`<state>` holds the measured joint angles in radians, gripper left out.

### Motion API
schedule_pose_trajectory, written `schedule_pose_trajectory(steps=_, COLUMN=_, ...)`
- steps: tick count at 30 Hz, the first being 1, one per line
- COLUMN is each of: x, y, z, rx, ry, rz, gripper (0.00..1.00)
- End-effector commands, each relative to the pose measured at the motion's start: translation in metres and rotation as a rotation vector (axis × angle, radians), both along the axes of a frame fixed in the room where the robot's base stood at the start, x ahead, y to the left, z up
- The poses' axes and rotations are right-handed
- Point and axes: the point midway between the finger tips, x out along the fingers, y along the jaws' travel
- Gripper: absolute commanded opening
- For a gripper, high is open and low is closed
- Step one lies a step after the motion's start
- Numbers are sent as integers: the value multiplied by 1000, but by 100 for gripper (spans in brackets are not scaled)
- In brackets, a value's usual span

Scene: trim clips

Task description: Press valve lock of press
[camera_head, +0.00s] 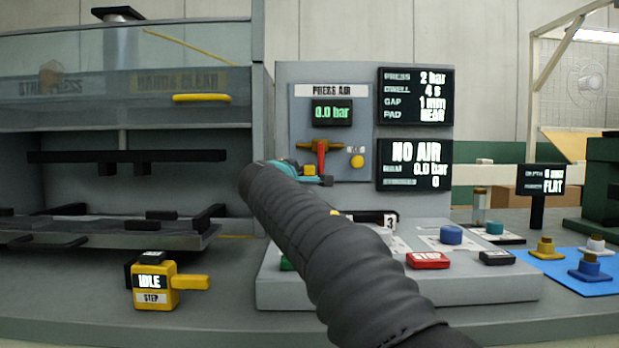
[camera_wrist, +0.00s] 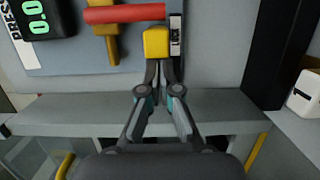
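On the press air panel (camera_head: 300,135), the valve has a red handle (camera_head: 321,152) pointing down from a yellow crosspiece. The small yellow valve lock block (camera_head: 309,170) sits just below and left of the handle. In the head view my arm partly hides my gripper (camera_head: 292,172).
A console with a red STOP button (camera_head: 428,261) and a blue knob (camera_head: 451,235) lies below the panel. A yellow IDLE/STEP box (camera_head: 153,284) stands front left. The panel display reads 0.0 bar, and the screen (camera_head: 414,165) reads NO AIR. A round yellow knob (camera_head: 357,161) sits right of the handle.

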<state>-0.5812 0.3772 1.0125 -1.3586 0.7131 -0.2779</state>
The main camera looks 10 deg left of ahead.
Motion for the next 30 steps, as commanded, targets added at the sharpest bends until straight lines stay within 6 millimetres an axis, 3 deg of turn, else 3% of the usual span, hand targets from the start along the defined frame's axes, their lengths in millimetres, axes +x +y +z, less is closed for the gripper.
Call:
schedule_pose_trajectory(steps=12, x=1, y=-2, z=1, rx=0, ry=1, rz=-9, gripper=0)
schedule_pose_trajectory(steps=22, x=1, y=33, z=1, rx=-3, ry=2, rz=-14, gripper=0)
schedule_pose_trajectory(steps=30, x=-45, y=36, z=-2, rx=-1, ry=1, rz=-14, gripper=0)
